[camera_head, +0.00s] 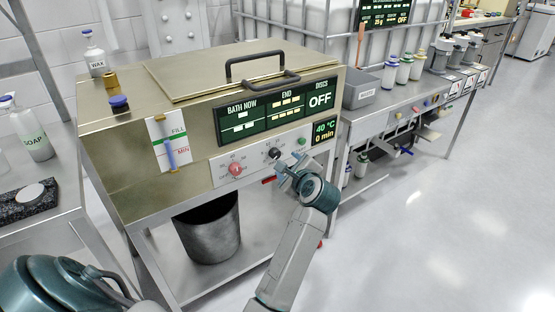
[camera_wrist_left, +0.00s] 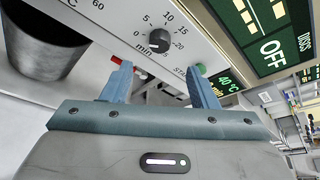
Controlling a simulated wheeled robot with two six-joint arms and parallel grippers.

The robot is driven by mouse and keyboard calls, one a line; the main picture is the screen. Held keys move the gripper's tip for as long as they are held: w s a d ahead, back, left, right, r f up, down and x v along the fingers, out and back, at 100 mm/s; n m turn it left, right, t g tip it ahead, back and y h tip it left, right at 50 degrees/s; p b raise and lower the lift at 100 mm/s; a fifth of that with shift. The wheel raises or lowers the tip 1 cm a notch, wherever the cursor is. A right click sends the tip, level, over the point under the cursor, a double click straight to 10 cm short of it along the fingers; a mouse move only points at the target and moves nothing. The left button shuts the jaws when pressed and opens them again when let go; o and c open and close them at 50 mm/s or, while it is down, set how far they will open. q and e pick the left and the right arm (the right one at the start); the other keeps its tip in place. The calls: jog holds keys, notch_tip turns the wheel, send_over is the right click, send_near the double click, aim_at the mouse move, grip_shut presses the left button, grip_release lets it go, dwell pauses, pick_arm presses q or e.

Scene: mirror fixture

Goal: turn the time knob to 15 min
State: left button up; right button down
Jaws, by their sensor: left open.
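The time knob (camera_head: 274,154) is a small dark dial on the white control strip of the steel bath. In the left wrist view the time knob (camera_wrist_left: 160,42) sits among the marks 0, 5, 10, 15, 20 and "min". Its pointer is too small to read surely. The status display (camera_head: 323,131) reads 40 °C and 0 min. My left gripper (camera_head: 290,172) is in front of the strip, just below and right of the knob. In the wrist view its blue fingers (camera_wrist_left: 158,70) are apart, with nothing between them and the knob beyond their tips. My right gripper is not seen.
A red knob (camera_head: 236,169) is left of the time knob, and a green START button (camera_head: 302,141) is right of it. A red handle (camera_head: 269,180) is below the strip. A dark bucket (camera_head: 208,230) stands under the bath. The floor at right is clear.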

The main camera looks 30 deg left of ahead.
aim_at(276, 155)
pick_arm(q)
jog(key=x, duration=1)
jog(key=c, duration=1)
